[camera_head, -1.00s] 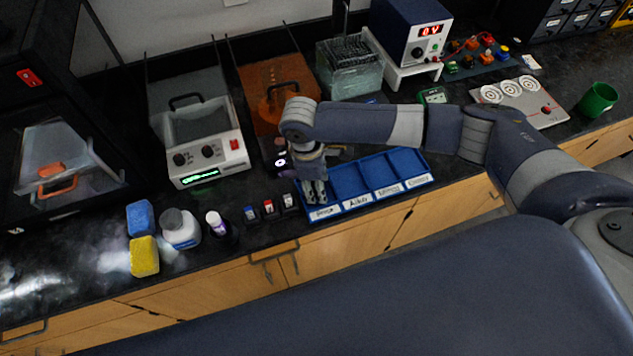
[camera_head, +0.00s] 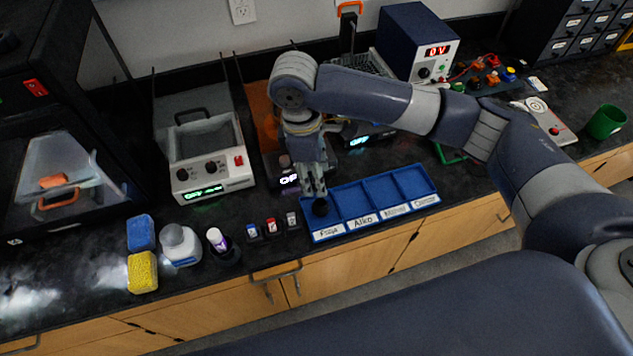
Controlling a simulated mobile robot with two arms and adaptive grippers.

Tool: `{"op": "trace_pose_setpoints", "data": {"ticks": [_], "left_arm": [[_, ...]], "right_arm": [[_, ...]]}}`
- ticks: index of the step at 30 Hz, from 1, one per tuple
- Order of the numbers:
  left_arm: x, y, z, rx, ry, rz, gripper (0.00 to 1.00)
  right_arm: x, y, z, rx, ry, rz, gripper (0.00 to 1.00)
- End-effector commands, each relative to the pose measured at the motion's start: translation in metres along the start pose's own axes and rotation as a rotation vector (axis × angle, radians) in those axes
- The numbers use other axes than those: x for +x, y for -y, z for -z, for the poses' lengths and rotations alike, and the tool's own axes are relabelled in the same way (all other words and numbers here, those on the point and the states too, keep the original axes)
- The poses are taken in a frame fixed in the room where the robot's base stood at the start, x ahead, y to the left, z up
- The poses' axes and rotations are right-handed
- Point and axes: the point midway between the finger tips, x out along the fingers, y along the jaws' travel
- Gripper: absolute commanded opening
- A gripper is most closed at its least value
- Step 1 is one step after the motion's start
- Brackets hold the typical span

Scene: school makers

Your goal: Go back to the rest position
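My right arm reaches in from the right, and its gripper (camera_head: 313,190) points down above the left end of the blue divided tray (camera_head: 373,200). The fingertips are close over the leftmost compartment. A small dark round thing (camera_head: 320,208) shows just below the fingertips in that compartment. I cannot tell whether the fingers touch it or how far apart they are. The other tray compartments look empty, with name labels along the front. My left gripper is not in view.
A white-fronted device with a tank (camera_head: 207,155) stands left of the arm. A power supply (camera_head: 418,45) and green cup (camera_head: 605,121) are further right.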

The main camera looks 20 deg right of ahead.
Motion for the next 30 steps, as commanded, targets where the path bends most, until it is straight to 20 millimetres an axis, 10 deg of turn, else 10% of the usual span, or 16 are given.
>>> {"op": "trace_pose_setpoints", "data": {"ticks": [19, 30], "left_arm": [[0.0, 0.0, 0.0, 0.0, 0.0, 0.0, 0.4], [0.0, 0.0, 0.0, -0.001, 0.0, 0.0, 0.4]], "right_arm": [[0.001, 0.004, 0.003, -0.005, -0.01, 0.004, 0.42], [0.036, 0.074, 0.056, 0.024, -0.267, 0.047, 0.42]]}}
